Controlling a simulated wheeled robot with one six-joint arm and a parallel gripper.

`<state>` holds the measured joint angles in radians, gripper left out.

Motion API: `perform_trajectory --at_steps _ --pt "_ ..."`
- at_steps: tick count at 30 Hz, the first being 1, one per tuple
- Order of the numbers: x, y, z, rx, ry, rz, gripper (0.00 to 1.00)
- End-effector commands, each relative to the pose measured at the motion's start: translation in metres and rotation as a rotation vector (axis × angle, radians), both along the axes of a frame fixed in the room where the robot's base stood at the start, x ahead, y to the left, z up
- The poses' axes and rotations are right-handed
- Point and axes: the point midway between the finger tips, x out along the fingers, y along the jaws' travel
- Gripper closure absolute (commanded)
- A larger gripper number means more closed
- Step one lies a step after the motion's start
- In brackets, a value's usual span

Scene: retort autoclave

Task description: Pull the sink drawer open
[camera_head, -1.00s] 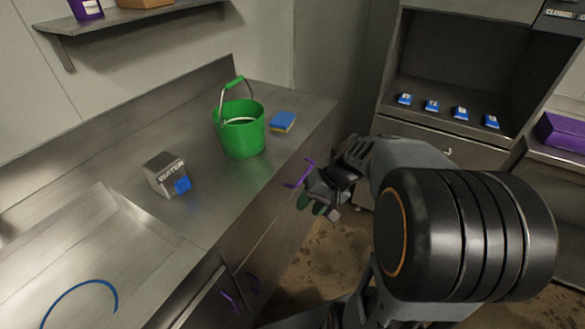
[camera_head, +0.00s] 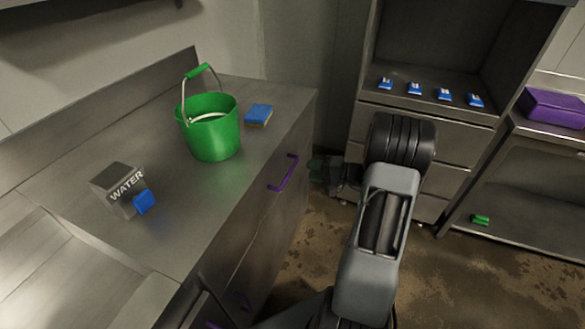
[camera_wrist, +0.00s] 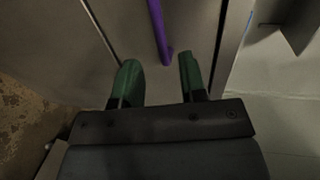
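The sink drawer (camera_head: 268,203) is in the front of the steel counter and looks flush with it. Its purple bar handle (camera_head: 288,172) is on the front face, below the counter top. My gripper (camera_head: 316,169) is to the right of the handle in the head view, with a small gap between them. In the wrist view my gripper (camera_wrist: 158,62) is open, its two green fingers spread apart. The purple handle (camera_wrist: 157,28) runs into the space between them in the picture. Nothing is held; whether the handle lies within finger depth is hard to tell.
On the counter (camera_head: 178,170) stand a green bucket (camera_head: 212,138), a blue sponge (camera_head: 258,114) and a WATER box (camera_head: 115,189). A cabinet with drawers (camera_head: 455,142) stands at the right. Open floor (camera_head: 450,270) lies before it.

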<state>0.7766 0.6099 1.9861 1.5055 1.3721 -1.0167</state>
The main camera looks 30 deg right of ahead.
Motion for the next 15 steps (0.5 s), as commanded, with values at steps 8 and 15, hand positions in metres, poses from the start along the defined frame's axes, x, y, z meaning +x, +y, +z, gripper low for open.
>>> perform_trajectory --at_steps 8,15 --pt "0.035 0.033 -0.010 0.000 0.002 0.003 0.61" --pt "0.052 0.047 -0.015 0.001 0.002 -0.001 0.61"
